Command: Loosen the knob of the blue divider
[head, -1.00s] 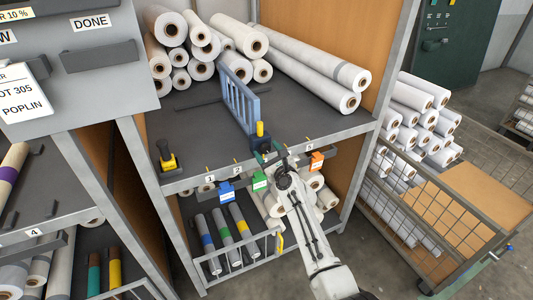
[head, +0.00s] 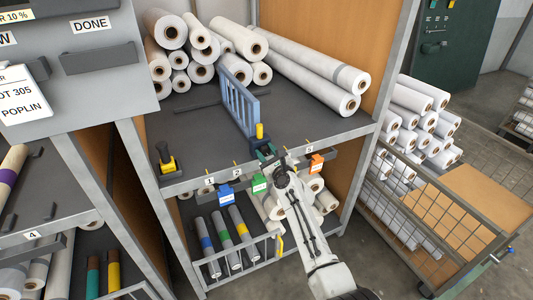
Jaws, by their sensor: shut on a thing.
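My gripper (head: 264,152) is at the front end of the divider, just below the yellow piece, and is shut on what seems to be the divider's knob. My wrist and the small size hide most of the knob and the fingertips.
Another yellow and black fitting (head: 166,159) stands at the shelf's left front corner. Blue (head: 227,193), green (head: 259,184) and orange (head: 316,162) tags hang along the front edge. A wire cart (head: 420,225) stands at right. The shelf left of the divider is largely clear.

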